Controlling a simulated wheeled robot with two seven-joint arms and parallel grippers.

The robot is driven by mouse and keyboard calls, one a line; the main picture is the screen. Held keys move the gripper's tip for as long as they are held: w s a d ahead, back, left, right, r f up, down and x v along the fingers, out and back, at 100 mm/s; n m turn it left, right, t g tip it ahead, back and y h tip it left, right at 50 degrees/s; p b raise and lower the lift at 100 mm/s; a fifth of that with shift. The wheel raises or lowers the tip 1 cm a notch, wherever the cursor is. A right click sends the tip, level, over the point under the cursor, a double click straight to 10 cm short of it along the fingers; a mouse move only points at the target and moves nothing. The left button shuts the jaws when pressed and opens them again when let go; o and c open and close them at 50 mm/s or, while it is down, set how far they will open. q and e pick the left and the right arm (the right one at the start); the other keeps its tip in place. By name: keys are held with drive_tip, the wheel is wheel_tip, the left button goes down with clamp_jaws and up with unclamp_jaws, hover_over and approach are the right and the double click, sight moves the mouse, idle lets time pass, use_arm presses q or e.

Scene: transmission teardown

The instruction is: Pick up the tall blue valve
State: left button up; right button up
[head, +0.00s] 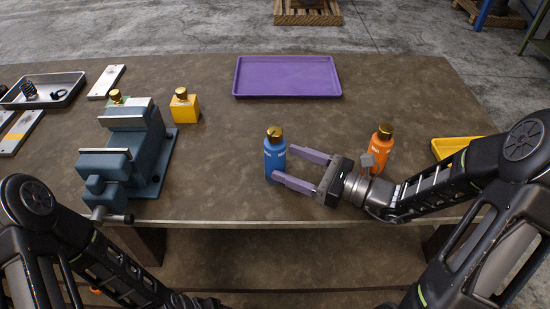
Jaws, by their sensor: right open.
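The tall blue valve (275,159) stands upright on the table near its front middle, a blue cylinder with a brass top. My right gripper (281,165) reaches in from the right with its two purple fingers open. The fingertips are at the right side of the blue valve, one higher and one lower in the picture. I cannot tell whether they touch it. The left arm shows at the lower left, but its gripper is not in view.
An orange valve (379,152) stands just behind my right wrist. A blue-grey vise (128,155), a yellow block-shaped valve (184,107) and a grey tray (70,92) are on the left. A purple tray (287,77) lies at the back, a yellow tray (447,149) at the right.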

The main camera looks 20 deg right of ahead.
sight(274, 157)
drive_tip(key=p+x, duration=0.1)
drive_tip(key=x, duration=0.4)
drive_tip(key=shift+r, duration=0.1)
drive_tip(key=shift+d, duration=0.1)
idle(0.3)
clamp_jaws()
idle(0.6)
drive_tip(key=shift+r, duration=0.1)
